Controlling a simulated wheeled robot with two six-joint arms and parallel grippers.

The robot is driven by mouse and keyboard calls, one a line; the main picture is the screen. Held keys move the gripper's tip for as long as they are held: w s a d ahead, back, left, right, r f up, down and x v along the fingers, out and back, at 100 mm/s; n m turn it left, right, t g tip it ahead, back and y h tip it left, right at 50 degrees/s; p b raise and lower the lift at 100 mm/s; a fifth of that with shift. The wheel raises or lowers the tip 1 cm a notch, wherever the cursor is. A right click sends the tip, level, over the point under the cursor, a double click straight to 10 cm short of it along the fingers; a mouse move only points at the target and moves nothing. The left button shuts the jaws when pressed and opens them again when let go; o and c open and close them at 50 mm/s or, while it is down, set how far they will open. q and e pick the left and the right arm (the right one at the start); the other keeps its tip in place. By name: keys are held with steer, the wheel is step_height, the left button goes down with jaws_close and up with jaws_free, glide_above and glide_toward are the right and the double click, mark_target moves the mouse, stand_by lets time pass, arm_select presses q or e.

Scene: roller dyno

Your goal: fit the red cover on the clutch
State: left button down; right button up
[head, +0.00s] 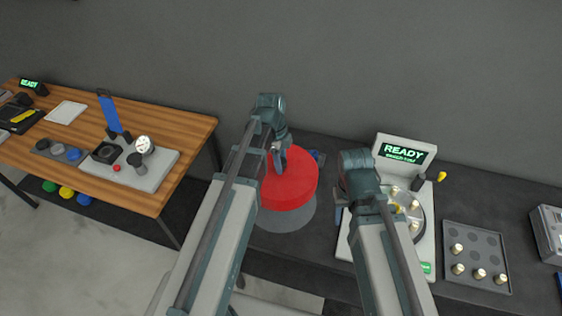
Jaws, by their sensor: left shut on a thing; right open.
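The red cover (289,190) is a thick round disc in the middle of the head view. My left gripper (280,162) is shut on its top. A flat grey disc (287,222) shows below and in front of the cover; I cannot tell whether the two touch. The round metal part (417,216) on the white machine (426,242), to the right, looks like the clutch, with light-coloured rollers on it. My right gripper (390,208) is open over the machine's left part. My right arm hides much of the round part.
The machine's screen (404,152) reads READY. A grey tray (477,240) with several rollers lies to its right on the dark bench (320,245). A grey box (550,225) stands at the far right. A wooden table (188,135) with other gear stands at left.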

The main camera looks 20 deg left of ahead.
arm_select(q)
steer(key=shift+r, duration=0.7)
steer(key=shift+f, duration=0.1)
arm_select(e)
steer(key=shift+r, duration=0.6)
arm_select(q)
step_height(320, 180, down, 12)
steer(key=b, duration=1.1)
steer(key=shift+b, duration=0.35)
arm_select(e)
step_height(320, 180, down, 12)
